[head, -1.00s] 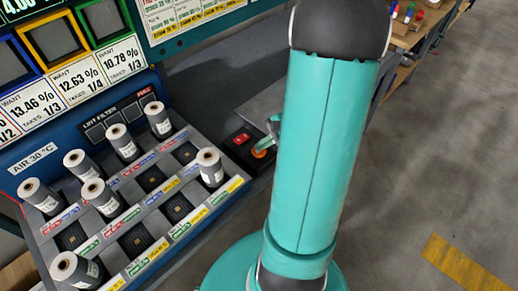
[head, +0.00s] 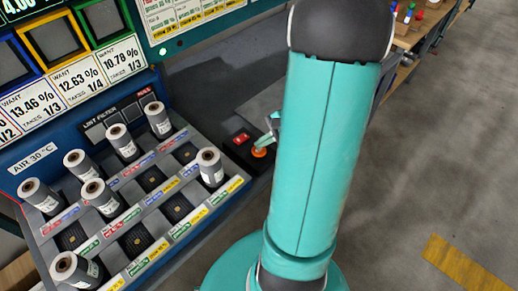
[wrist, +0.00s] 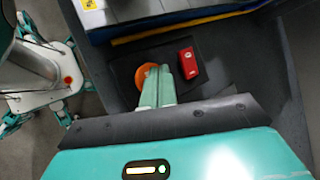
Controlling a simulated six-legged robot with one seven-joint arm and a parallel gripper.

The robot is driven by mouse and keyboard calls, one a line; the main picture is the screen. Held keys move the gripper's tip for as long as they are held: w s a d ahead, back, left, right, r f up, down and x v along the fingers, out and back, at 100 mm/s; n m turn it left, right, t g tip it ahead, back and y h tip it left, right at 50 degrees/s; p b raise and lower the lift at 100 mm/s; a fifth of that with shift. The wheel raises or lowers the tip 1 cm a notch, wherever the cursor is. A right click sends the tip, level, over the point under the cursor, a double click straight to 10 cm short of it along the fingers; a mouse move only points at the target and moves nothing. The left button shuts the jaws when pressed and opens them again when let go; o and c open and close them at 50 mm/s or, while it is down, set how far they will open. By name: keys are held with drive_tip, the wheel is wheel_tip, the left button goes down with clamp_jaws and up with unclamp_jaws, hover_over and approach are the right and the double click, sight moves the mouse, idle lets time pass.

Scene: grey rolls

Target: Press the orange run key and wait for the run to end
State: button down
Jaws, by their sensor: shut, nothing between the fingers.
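The orange run key (head: 259,152) is a round button on a dark box at the right end of the roll rack. It also shows in the wrist view (wrist: 143,76), partly covered by my fingers. My gripper (head: 267,144) is shut and empty, with its teal fingertips at the key. In the wrist view, the fingers (wrist: 157,88) reach over the key's right side. I cannot tell whether they touch or press it. A red switch (head: 241,138) sits beside the key; it also shows in the wrist view (wrist: 188,63).
Several grey rolls (head: 211,166) stand upright on the sloped rack with labelled sockets, some of them empty. A panel of displays (head: 60,60) rises behind it. My teal arm covers the middle of the head view. A workbench (head: 410,35) stands at the back right; grey floor is clear right.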

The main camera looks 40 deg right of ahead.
sight(261, 150)
drive_tip(key=shift+r, duration=0.25)
drive_tip(key=shift+r, duration=2.5)
drive_tip(key=shift+w+a+r, duration=0.15)
drive_tip(key=shift+a+r, duration=0.05)
drive_tip(key=shift+a, duration=0.1)
drive_tip(key=s+a+r+n+h, duration=0.2)
drive_tip(key=a+r+n+h, duration=0.1)
drive_tip(key=a+r+n, duration=0.4)
drive_tip(key=s+a+r+n+g+h, duration=0.1)
drive_tip(key=a+r+n, duration=0.7)
drive_tip(key=a, duration=0.8)
drive_tip(key=s+n+h, duration=0.1)
drive_tip(key=n+h, duration=0.1)
drive_tip(key=n, duration=0.1)
drive_tip(key=shift+r, duration=0.3)
drive_tip(key=shift+d, duration=0.1)
